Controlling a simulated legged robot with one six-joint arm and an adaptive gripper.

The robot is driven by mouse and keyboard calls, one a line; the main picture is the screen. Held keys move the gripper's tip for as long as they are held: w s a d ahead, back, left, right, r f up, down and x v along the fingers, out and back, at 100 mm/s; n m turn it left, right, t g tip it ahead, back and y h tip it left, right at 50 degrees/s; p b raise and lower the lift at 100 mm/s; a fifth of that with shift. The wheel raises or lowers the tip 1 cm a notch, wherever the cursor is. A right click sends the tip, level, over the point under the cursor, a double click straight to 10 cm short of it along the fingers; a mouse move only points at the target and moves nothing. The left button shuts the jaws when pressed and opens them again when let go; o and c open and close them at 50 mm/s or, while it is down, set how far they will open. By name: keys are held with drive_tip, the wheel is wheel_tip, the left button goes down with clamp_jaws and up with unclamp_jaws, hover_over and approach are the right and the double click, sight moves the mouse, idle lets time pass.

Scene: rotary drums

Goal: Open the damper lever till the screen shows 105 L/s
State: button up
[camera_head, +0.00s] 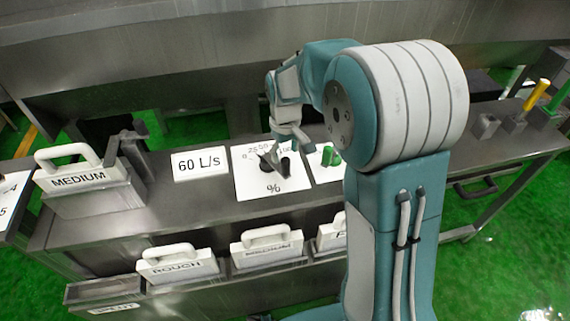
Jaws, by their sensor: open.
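The screen (199,164) is a white panel on the metal bench and reads "60 L/s". To its right lies a white dial plate (262,190) marked with numbers and a "%" sign. A dark damper lever (285,167) shows on this plate, partly hidden by my gripper. My gripper (277,160) is open and reaches down over the plate, right at the lever. I cannot tell whether its fingers touch the lever. My teal and white arm covers the bench to the right of the plate.
A white-handled block marked "MEDIUM" (80,178) stands in a holder at the left. More handled blocks, one marked "ROUGH" (178,265), sit along the front rack. A green knob (330,156) is right of the plate. Yellow (537,95) and green handles stand far right.

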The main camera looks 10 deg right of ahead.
sight(285, 159)
wheel_tip(285, 159, down, 5)
drive_tip(key=shift+f, duration=0.15)
clamp_jaws()
